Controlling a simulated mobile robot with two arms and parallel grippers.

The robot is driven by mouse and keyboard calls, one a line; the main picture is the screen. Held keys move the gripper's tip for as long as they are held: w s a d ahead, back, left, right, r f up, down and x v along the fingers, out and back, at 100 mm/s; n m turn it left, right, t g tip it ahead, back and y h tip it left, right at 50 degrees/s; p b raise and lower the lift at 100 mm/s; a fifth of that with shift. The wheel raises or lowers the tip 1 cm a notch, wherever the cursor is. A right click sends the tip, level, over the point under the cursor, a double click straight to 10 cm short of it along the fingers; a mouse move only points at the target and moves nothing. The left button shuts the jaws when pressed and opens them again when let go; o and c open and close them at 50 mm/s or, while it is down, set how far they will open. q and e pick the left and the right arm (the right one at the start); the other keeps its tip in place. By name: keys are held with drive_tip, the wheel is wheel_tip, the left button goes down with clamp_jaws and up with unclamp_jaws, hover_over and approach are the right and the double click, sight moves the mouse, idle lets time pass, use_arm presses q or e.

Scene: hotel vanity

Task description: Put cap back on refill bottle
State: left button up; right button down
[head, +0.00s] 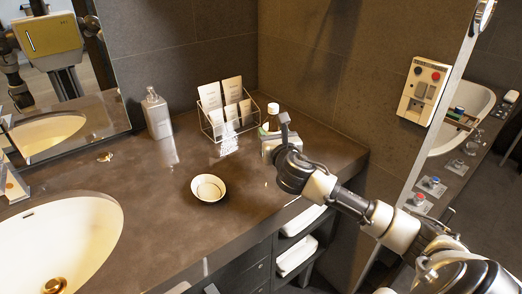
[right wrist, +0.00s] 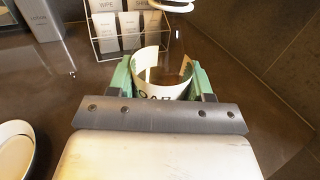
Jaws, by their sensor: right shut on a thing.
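The refill bottle (head: 272,122) stands on the counter near the back right corner, with a white top; I cannot tell whether that top is the cap. My right gripper (head: 270,142) is in front of it and hides its lower part. In the right wrist view, the green fingers (right wrist: 162,80) are shut on the bottle, around a white label band (right wrist: 174,92) with dark letters. A white ring (right wrist: 172,5) shows at the top edge there. No separate cap can be made out. My left gripper is not in view.
A wire rack (head: 219,125) with white packets stands close left of the bottle. A grey dispenser (head: 157,115) is farther left, and a small white bowl (head: 208,189) sits mid-counter. The sink (head: 60,235) is at left. A wall panel (head: 423,91) hangs at right. The counter between bowl and dispenser is mostly clear.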

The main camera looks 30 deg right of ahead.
drive_tip(key=w, duration=0.1)
drive_tip(key=w+a+f, duration=0.1)
drive_tip(key=w+f, duration=0.1)
drive_tip(key=shift+w+a, duration=0.1)
drive_tip(key=shift+a, duration=0.2)
drive_tip(key=shift+f+b, duration=0.5)
drive_tip(key=shift+f, duration=1.55)
drive_tip(key=shift+f, duration=0.1)
drive_tip(key=shift+c, duration=2.3)
unclamp_jaws()
